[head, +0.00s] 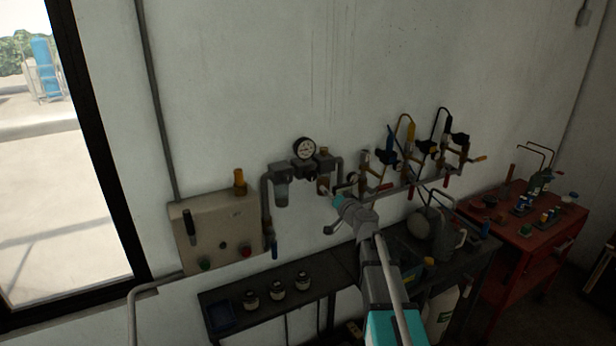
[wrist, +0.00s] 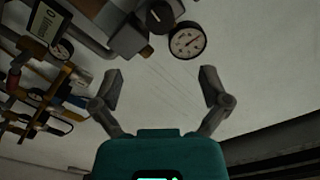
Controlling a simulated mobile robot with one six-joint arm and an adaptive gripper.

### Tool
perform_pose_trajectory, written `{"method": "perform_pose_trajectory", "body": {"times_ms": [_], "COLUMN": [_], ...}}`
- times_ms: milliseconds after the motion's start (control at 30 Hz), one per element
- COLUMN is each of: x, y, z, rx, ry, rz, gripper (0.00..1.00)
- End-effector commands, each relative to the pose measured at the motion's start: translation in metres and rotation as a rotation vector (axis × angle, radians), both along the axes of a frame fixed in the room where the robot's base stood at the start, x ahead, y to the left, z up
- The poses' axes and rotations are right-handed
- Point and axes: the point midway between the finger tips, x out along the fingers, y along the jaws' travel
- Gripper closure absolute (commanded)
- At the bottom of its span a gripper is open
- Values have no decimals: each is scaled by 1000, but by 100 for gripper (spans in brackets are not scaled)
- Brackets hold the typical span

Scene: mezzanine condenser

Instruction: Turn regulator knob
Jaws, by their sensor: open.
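A round white-faced gauge (head: 304,149) sits on the dark regulator assembly (head: 305,171) on the white wall. In the wrist view the gauge (wrist: 187,41) is beyond my fingertips, toward the top. A dark round part that looks like the regulator knob (wrist: 160,16) is beside the gauge at the top edge. My gripper (wrist: 161,87) is open, with its two fingers spread and nothing between them. In the head view my gripper (head: 331,213) is below and right of the gauge, apart from the knob. The arm hides part of the piping.
A beige control box (head: 222,233) is on the wall at left. Valves with coloured handles (head: 410,150) line a pipe at right. A dark bench (head: 320,274) below carries several small jars and a watering can (head: 438,231). A red cart (head: 520,235) stands at far right.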

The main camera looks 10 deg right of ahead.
Motion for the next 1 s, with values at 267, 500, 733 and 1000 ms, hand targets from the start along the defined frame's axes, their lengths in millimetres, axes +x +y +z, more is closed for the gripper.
{"method": "perform_pose_trajectory", "body": {"times_ms": [267,500,733,1000], "x": [16,47,81,115], "y": [5,15,26,38], "z": [0,0,0,0], "rx": [0,0,0,0], "ry": [0,0,0,0], "rz": [1,3,3,3], "gripper": [4,4,4,4]}}
